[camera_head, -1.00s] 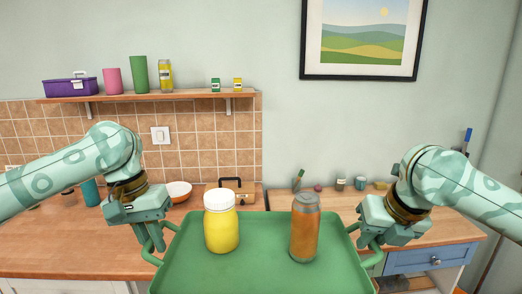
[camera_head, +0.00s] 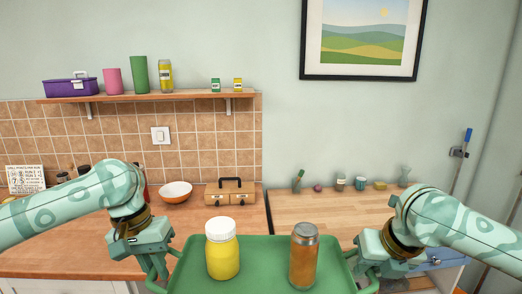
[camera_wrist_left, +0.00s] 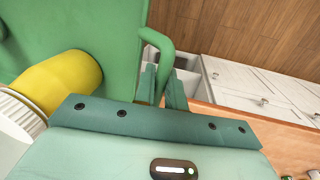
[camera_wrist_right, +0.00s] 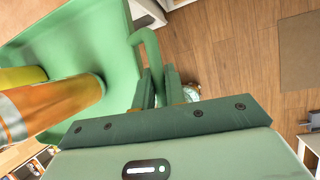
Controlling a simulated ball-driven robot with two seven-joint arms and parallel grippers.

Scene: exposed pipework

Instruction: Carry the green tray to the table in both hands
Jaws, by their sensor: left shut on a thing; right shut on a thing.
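The green tray (camera_head: 262,257) is at the bottom centre of the head view, held in front of me. A yellow jar with a white lid (camera_head: 223,258) and an orange can (camera_head: 303,262) stand upright on it. My left gripper (camera_head: 158,272) is shut on the tray's left handle, which also shows in the left wrist view (camera_wrist_left: 168,50). My right gripper (camera_head: 367,272) is shut on the right handle, seen in the right wrist view (camera_wrist_right: 150,45). The wooden table (camera_head: 330,215) with a blue drawer is beyond the tray to the right. The tray's near edge is out of the head view.
A wooden counter (camera_head: 70,245) on the left holds an orange-and-white bowl (camera_head: 175,193) and a wooden box (camera_head: 230,192). Small items, including a mug (camera_head: 360,184) and a glass vase (camera_head: 405,175), line the table's back. Its middle is clear.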

